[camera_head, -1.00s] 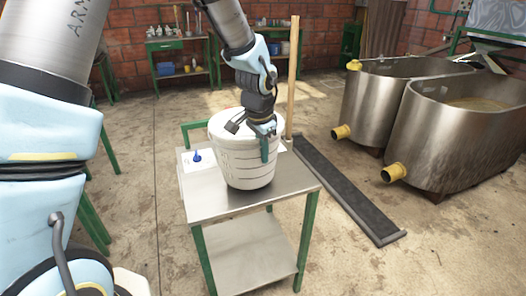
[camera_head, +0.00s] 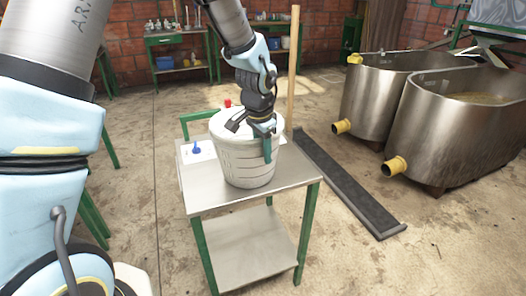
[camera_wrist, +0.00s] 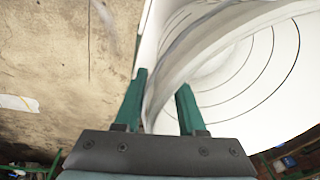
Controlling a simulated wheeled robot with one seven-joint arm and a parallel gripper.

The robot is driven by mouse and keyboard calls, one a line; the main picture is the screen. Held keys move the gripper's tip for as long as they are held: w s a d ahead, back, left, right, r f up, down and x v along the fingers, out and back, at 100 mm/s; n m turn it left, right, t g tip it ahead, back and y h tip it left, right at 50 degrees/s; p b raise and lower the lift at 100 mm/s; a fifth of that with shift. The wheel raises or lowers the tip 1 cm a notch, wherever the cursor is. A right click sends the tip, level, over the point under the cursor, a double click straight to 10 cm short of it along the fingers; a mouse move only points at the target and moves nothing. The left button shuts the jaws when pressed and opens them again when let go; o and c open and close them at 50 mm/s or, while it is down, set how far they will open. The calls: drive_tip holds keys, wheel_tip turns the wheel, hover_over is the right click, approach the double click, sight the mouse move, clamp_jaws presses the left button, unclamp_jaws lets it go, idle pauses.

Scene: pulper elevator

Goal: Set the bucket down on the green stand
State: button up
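The white bucket (camera_head: 246,158) stands upright on the metal top of the green-legged stand (camera_head: 300,172), appearing to rest on it, though its underside is hidden. My gripper (camera_head: 266,138) is at the bucket's rim on the right, with one green finger hanging down outside the wall. In the wrist view the two fingers (camera_wrist: 163,88) straddle the white rim, one outside and one inside. They are some way apart with the bucket's wall (camera_wrist: 215,40) filling the gap, so the gripper looks shut on it.
A panel with a blue knob (camera_head: 197,150) lies at the stand's left, and a red knob (camera_head: 228,103) shows behind the bucket. A wooden post (camera_head: 293,65) rises behind right. A dark floor strip (camera_head: 350,190) and steel tanks (camera_head: 440,125) are to the right. The lower shelf (camera_head: 245,250) is empty.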

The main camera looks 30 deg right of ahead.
wheel_tip(320, 180, up, 11)
drive_tip(key=s+a+b, duration=0.1)
drive_tip(key=a, duration=0.1)
drive_tip(key=w+a+f+n, duration=0.1)
drive_tip(key=w+a+n, duration=0.15)
drive_tip(key=a, duration=0.55)
drive_tip(key=w+a+f+n, duration=0.15)
drive_tip(key=a+n, duration=0.25)
drive_tip(key=a, duration=0.5)
drive_tip(key=s+a+f+n, duration=0.1)
drive_tip(key=a+n, duration=0.3)
drive_tip(key=a, duration=0.5)
drive_tip(key=s+a+f+n+y, duration=0.1)
drive_tip(key=s+a+n, duration=0.2)
drive_tip(key=a, duration=0.6)
drive_tip(key=shift+s+f+n, duration=0.2)
drive_tip(key=shift+s+n, duration=0.1)
drive_tip(key=shift+n, duration=0.85)
drive_tip(key=shift+o, duration=0.3)
